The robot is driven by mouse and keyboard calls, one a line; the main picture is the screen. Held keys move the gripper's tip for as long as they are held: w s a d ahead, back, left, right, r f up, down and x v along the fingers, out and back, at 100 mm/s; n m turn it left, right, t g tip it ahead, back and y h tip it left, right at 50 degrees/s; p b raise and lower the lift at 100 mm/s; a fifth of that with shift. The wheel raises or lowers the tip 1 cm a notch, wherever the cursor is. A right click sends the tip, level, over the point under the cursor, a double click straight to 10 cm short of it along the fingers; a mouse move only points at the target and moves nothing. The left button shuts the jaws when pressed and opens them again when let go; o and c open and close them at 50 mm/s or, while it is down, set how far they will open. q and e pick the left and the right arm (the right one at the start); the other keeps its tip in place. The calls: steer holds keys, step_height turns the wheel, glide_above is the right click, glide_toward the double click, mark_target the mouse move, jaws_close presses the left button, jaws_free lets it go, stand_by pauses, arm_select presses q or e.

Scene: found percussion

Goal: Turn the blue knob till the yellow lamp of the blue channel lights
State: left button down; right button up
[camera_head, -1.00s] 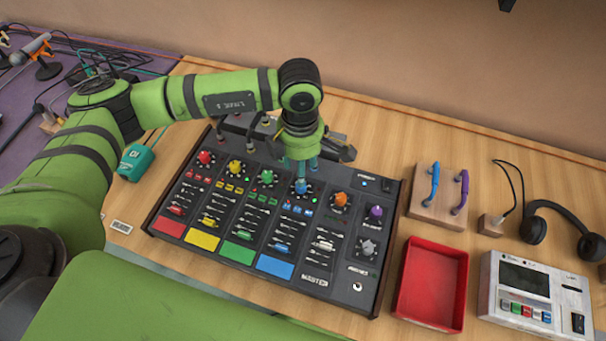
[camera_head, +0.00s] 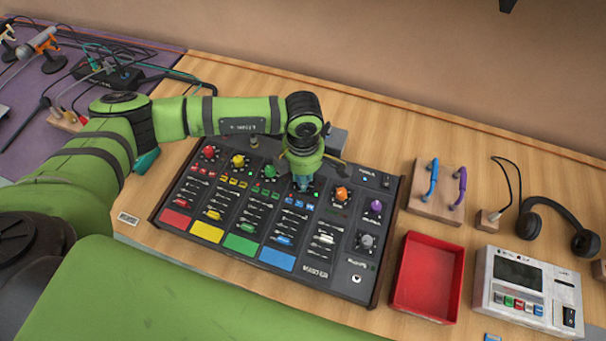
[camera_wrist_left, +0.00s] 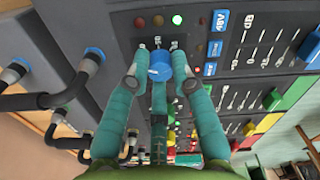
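The blue knob (camera_wrist_left: 160,66) stands on the dark mixer panel (camera_head: 338,286), in the blue channel. My left gripper (camera_wrist_left: 160,60) has its teal fingers closed around the knob, with a fingertip against each side. In the head view the left gripper (camera_head: 303,186) points down at the blue channel and hides the knob. Near the knob in the wrist view, a green lamp (camera_wrist_left: 177,20) glows. A yellowish lamp (camera_wrist_left: 158,20) beside it looks dim, and a red lamp (camera_wrist_left: 140,22) looks dark. My right gripper is not in view.
Red (camera_head: 210,153), yellow (camera_head: 238,160), green (camera_head: 269,171) and orange (camera_head: 341,194) knobs stand close to the gripper. Plugged cables (camera_wrist_left: 50,98) rise along the mixer's back. A red tray (camera_head: 428,278), a handle block (camera_head: 436,203) and a white device (camera_head: 527,290) lie to the right.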

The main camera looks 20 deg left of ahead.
arm_select(q)
steer(key=shift+f+m+b, duration=0.2)
steer(key=shift+m+b, duration=0.3)
steer(key=shift+b, duration=0.45)
steer(key=m+b, duration=0.2)
steer(key=b, duration=0.2)
steer(key=shift+f+m, duration=0.1)
steer(key=shift+m, duration=0.2)
steer(key=m+b, duration=0.2)
steer(key=shift+r+b, duration=0.25)
steer(key=shift+b, duration=0.15)
steer(key=c, duration=1.1)
jaws_free()
steer(key=shift+o, duration=0.2)
